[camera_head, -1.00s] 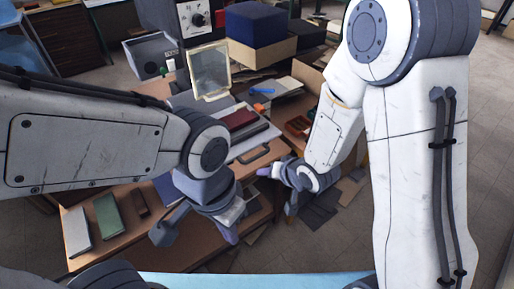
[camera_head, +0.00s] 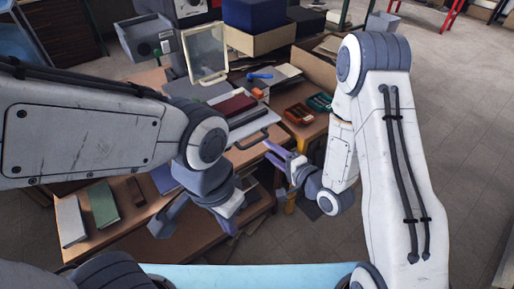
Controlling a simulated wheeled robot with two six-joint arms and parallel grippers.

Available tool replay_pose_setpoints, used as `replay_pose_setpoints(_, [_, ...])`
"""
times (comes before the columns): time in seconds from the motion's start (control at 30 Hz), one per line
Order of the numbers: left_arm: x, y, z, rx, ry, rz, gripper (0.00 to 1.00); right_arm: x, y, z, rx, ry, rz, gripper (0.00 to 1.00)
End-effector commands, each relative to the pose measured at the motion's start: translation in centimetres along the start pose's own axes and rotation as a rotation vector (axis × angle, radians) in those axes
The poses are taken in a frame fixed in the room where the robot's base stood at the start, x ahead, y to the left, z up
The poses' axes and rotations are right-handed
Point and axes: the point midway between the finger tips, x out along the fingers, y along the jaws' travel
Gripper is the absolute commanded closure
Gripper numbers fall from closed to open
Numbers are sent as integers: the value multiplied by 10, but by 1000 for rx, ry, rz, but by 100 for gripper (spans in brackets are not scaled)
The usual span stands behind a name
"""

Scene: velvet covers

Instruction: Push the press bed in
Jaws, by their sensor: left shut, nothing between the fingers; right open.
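The press bed (camera_head: 243,133) is a light flat plate with a dark red book (camera_head: 233,105) on it. A dark handle (camera_head: 252,141) sticks out from its front edge, toward me. A pale-framed panel (camera_head: 207,52) stands upright behind it. My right gripper (camera_head: 272,153) is open and empty, with its purple fingers just right of and in front of the handle; I cannot tell whether they touch it. My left gripper (camera_head: 230,227) is shut and empty, low in front of the table, well apart from the bed.
Grey, green and brown books (camera_head: 104,203) lie on the front left of the table. Red (camera_head: 298,115) and teal (camera_head: 320,102) trays lie right of the press. A blue block on a box (camera_head: 255,40) stands behind. Open floor lies to the right.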

Motion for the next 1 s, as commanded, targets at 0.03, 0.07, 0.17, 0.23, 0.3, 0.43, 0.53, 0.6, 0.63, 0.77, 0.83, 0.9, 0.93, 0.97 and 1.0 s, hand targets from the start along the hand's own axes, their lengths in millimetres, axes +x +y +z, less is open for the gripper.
replay_pose_setpoints(0.03, [16,-1,1,0,0,0,100,9,6,0,-7,-2,-6,53])
replay_pose_setpoints(0.07, [21,-2,1,0,0,0,100,12,7,0,-7,-3,-5,53])
replay_pose_setpoints(0.17, [35,-2,2,0,0,0,100,23,6,1,-6,-2,-5,53])
replay_pose_setpoints(0.23, [27,-2,2,0,-1,0,100,34,-2,1,-3,-2,-2,53])
replay_pose_setpoints(0.3, [23,-2,1,0,0,0,100,46,-2,1,-2,-3,-1,53])
replay_pose_setpoints(0.43, [21,-2,1,0,0,0,100,63,-1,0,-2,-1,0,53])
replay_pose_setpoints(0.53, [20,-2,1,0,0,0,100,71,-1,0,-1,0,1,53])
replay_pose_setpoints(0.6, [20,-2,1,0,0,0,100,74,-1,0,-1,0,1,53])
replay_pose_setpoints(0.63, [20,-2,1,0,0,0,100,74,-1,0,-1,1,1,53])
replay_pose_setpoints(0.77, [21,-2,1,0,0,0,100,75,0,0,0,1,1,53])
replay_pose_setpoints(0.83, [21,-2,1,0,0,0,100,75,0,0,-1,1,1,53])
replay_pose_setpoints(0.9, [21,-2,1,0,0,0,100,75,0,0,-1,1,1,61])
replay_pose_setpoints(0.93, [21,-2,1,0,0,0,100,74,0,0,-1,1,1,72])
replay_pose_setpoints(0.97, [21,-2,1,0,0,0,100,74,0,0,-1,1,1,84])
replay_pose_setpoints(1.0, [21,-2,1,0,0,0,100,74,0,0,-1,1,1,99])
